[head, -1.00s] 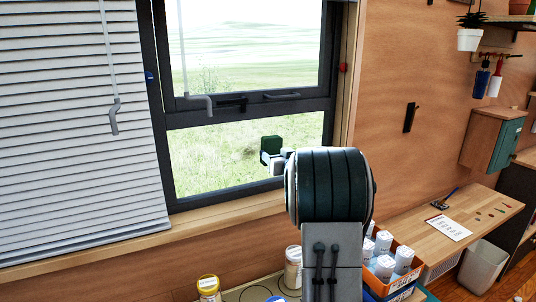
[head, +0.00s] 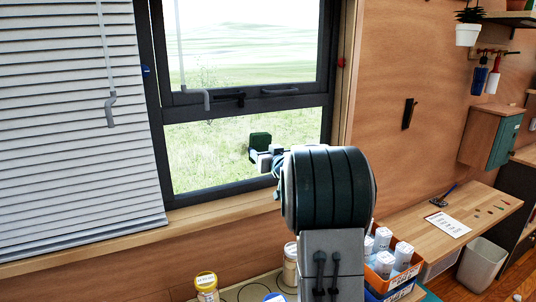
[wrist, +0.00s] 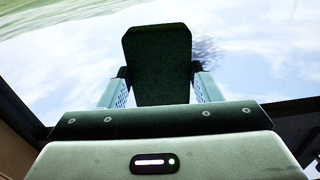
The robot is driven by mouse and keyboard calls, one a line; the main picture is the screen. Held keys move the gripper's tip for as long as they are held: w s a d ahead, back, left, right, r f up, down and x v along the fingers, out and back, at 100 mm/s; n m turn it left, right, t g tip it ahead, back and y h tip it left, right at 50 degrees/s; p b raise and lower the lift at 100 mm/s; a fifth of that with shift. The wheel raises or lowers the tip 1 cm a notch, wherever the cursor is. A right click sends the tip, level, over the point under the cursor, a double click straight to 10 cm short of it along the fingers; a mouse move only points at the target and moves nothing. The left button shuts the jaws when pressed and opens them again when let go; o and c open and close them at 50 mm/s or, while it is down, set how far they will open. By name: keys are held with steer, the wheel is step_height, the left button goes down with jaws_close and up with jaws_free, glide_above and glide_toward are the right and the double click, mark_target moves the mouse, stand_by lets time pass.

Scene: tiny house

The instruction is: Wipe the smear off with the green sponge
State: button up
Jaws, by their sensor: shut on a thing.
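The green sponge (head: 260,143) is a dark green block held up in front of the lower window pane (head: 205,155). My gripper (head: 266,161) is shut on it, and in the wrist view the sponge (wrist: 157,62) stands upright between the two fingers. In the wrist view a faint grey-blue speckled patch (wrist: 208,52) shows on the glass just right of the sponge; it looks like the smear, partly hidden behind the sponge. I cannot make it out in the head view. Whether the sponge touches the glass cannot be told.
The dark window frame (head: 155,120) and wooden sill (head: 225,206) border the pane. A white blind (head: 75,130) hangs at left. Below stand jars (head: 207,287) and an orange crate of white bottles (head: 402,270). A wooden desk (head: 475,212) is at right.

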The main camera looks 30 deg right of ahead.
steer(key=shift+a+f+b, duration=0.1)
steer(key=shift+a+b, duration=1.9)
steer(key=shift+a, duration=1.8)
steer(key=shift+s+d+b, duration=0.1)
steer(key=shift+s+b, duration=0.6)
steer(key=shift+s, duration=2.2)
steer(key=s, duration=0.3)
steer(key=shift+w, duration=0.1)
